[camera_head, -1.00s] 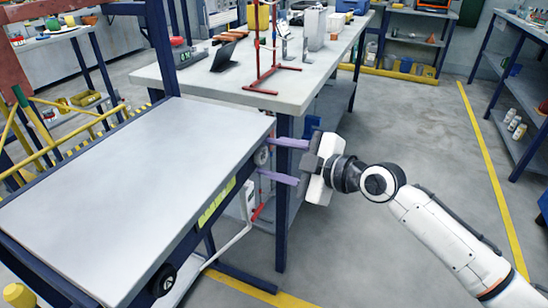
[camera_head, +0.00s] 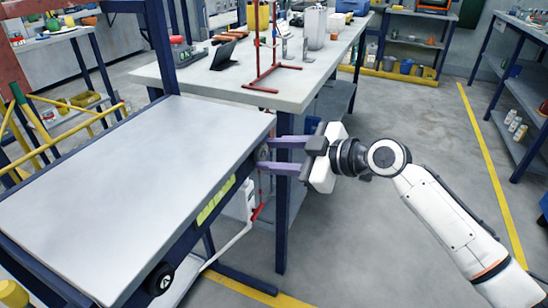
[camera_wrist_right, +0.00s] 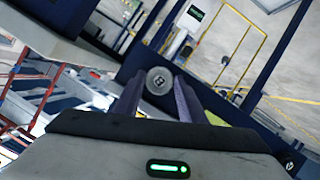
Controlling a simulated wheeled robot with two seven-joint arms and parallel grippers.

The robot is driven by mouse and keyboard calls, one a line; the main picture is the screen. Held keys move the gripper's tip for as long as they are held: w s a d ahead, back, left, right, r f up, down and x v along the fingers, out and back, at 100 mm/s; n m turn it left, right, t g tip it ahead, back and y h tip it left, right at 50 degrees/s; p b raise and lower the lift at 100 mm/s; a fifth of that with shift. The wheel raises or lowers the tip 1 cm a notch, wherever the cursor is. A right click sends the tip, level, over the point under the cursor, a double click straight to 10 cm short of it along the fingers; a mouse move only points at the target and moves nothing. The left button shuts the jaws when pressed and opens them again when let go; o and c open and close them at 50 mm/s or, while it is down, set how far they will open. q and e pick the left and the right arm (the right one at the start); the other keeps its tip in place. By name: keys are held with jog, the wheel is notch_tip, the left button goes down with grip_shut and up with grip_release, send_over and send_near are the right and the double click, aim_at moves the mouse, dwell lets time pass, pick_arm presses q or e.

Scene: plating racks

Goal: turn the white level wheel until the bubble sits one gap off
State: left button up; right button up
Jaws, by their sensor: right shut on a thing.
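The white level wheel (camera_wrist_right: 159,80) is a pale round knob with a dark mark on its face, on the table's dark blue side rail. My right gripper (camera_head: 266,154) is shut on it, with one purple finger on each side; the wrist view also shows the gripper (camera_wrist_right: 160,86) around the wheel. In the head view the fingers mostly hide the wheel. A yellow-green level vial strip (camera_head: 214,201) sits on the same rail, left of the wheel. The bubble is too small to make out. My left gripper is not in view.
A black wheel (camera_head: 160,279) with a white mark is at the rail's near end. The pale tabletop (camera_head: 140,190) is bare. A workbench (camera_head: 290,95) with a red stand (camera_head: 272,75) stands close behind my right gripper. The floor to the right is clear.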

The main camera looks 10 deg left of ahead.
jog(key=shift+m+g, duration=0.5)
jog(key=shift+m, duration=0.2)
jog(key=m+g, duration=0.2)
jog(key=m, duration=0.1)
jog(key=shift+w, duration=0.2)
jog(key=shift+f+m+g+y+b, duration=0.1)
jog(key=shift+m+g+y+b, duration=0.3)
jog(key=shift+m+g+b, duration=0.4)
jog(key=shift+w+f+m+g+b, duration=0.1)
jog(key=shift+m+g+b, duration=0.2)
jog(key=shift+m+b, duration=0.4)
jog(key=shift+f+m+g+y+b, duration=0.15)
jog(key=shift+m+g+y+b, duration=0.25)
jog(key=shift+m+b, duration=0.3)
jog(key=m+b, duration=0.1)
jog(key=b, duration=0.2)
jog(key=shift+w+d+m+g+b, duration=0.1)
jog(key=shift+m+g+b, duration=0.2)
jog(key=shift+g+b, duration=0.1)
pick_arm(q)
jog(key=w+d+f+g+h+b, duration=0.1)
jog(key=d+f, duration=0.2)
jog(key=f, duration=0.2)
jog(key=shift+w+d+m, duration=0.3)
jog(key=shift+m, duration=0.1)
pick_arm(e)
jog(key=shift+m+y, duration=0.3)
jog(key=o, duration=0.8)
jog(key=shift+r, duration=0.2)
